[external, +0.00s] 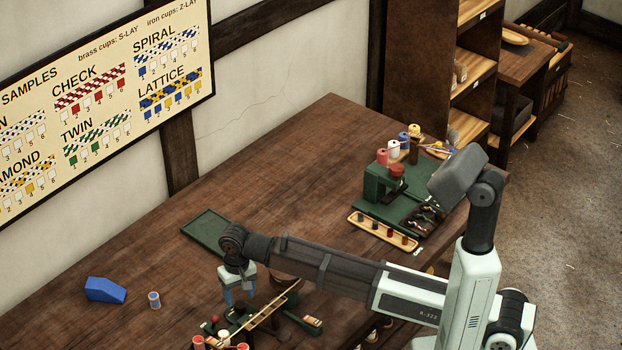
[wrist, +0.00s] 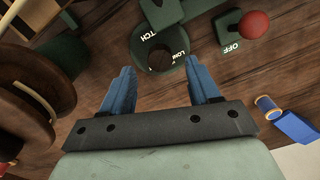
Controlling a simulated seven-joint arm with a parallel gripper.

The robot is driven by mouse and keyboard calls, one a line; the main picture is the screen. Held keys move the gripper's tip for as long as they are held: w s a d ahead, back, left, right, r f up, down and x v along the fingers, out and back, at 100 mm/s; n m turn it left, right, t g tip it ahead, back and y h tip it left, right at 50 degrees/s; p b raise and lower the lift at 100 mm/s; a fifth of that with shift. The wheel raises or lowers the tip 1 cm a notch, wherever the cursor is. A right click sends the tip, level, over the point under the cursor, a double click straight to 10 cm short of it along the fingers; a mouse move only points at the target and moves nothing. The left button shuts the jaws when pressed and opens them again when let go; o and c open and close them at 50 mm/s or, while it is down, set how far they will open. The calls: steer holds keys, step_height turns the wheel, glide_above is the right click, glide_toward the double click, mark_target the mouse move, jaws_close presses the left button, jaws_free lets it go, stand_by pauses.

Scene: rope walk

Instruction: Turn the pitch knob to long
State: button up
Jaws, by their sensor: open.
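In the wrist view, a dark green round pitch plate (wrist: 140,45) carries white lettering, partly cut off as "TCH" and "LON". A dark block (wrist: 161,12) stands at its upper side; I cannot tell the pitch knob's exact setting. My gripper (wrist: 158,68) is open, its two blue fingers apart on either side of the plate's lower edge, with nothing between them. In the external view my gripper (external: 238,298) hangs over the small rope machine (external: 235,325) at the table's front; the knob is hidden there.
A red ball lever (wrist: 254,24) beside an "OFF" label stands right of the pitch plate. Brown wooden discs (wrist: 22,95) stand at left. A blue block (external: 105,290) and a spool (external: 154,299) lie left of the machine. A green tray (external: 207,232) lies behind; the table's middle is clear.

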mark_target(240, 305)
steer(key=shift+f, duration=1.75)
steer(key=shift+c, duration=0.3)
steer(key=c, duration=1)
